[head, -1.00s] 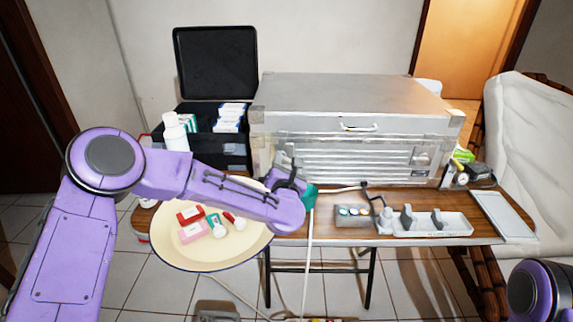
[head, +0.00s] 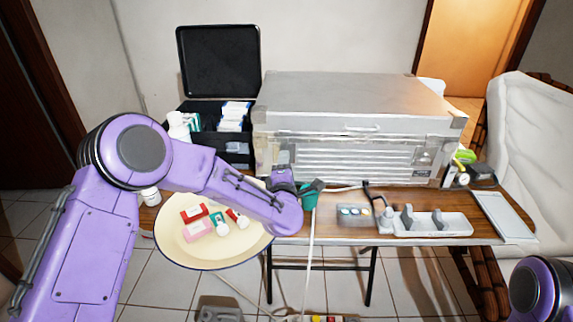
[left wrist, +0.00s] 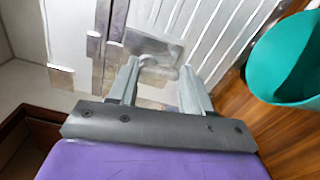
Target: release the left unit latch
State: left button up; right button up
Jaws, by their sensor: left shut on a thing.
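The silver metal unit (head: 360,95) stands on the wooden table, its ribbed front facing me. In the left wrist view my left gripper (left wrist: 160,68) is shut on the left latch (left wrist: 150,44), a small grey metal plate against the unit's pale front. The exact contact on the latch is hard to make out. My right gripper is out of view; only a purple part of my right arm shows at lower right.
A teal cup (head: 309,198) is close beside my left wrist; it also shows in the left wrist view (left wrist: 285,62). A round cream tray (head: 180,252) with small boxes and bottles lies below my left forearm. A grey holder (head: 450,224) stands on the table at right.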

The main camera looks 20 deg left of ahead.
pick_arm(q)
jog(key=shift+f+m, duration=0.1)
jog(key=shift+m, duration=0.9)
jog(key=o, duration=1.1)
jog(key=shift+c, duration=0.2)
jog(key=v, duration=1)
jog(key=shift+s, duration=0.35)
